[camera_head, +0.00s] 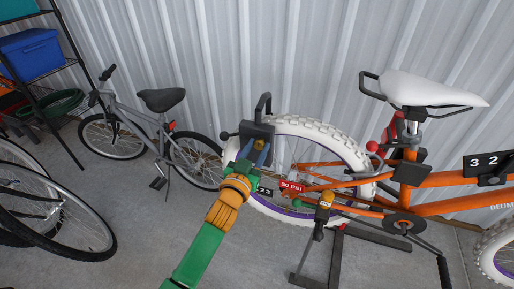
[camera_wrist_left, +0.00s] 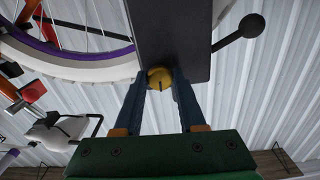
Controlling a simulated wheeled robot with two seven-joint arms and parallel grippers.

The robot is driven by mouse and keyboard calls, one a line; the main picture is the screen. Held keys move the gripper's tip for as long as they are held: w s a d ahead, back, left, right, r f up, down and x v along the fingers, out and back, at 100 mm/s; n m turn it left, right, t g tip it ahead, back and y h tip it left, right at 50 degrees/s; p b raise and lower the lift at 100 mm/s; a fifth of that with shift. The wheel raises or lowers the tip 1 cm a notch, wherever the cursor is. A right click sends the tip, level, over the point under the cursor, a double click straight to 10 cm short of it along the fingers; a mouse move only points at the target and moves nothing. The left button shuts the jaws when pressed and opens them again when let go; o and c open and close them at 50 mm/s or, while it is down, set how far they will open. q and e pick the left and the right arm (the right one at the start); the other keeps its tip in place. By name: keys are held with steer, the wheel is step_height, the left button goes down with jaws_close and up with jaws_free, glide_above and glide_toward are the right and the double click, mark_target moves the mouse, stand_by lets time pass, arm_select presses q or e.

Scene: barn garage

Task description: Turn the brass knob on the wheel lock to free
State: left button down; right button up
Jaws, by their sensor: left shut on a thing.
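The wheel lock is a dark box (camera_head: 248,131) with a black shackle above it, set at the white tyre of the orange bicycle's wheel. In the wrist view its body (camera_wrist_left: 168,38) fills the top middle. The brass knob (camera_wrist_left: 160,77) is round, with a dark line mark on its near side pointing down in that picture. My left gripper (camera_wrist_left: 160,84) is shut on the knob, one blue finger on each side. In the head view the left gripper (camera_head: 257,148) meets the lock's front, and its fingers partly hide the knob. My right gripper is not in view.
A black ball-ended lever (camera_wrist_left: 247,27) sticks out from the lock's side. The orange bicycle (camera_head: 450,180) with its white saddle (camera_head: 435,90) fills the right. A grey bicycle (camera_head: 145,120) stands behind left. Corrugated wall (camera_head: 310,60) lies close behind.

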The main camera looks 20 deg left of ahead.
arm_select(q)
steer(key=m+p, duration=0.1)
steer(key=m, duration=0.6)
steer(key=shift+m+p, duration=0.4)
steer(key=m, duration=0.9)
steer(key=shift+p, duration=0.35)
steer(key=shift+m, duration=0.3)
steer(key=c, duration=0.5)
jaws_free()
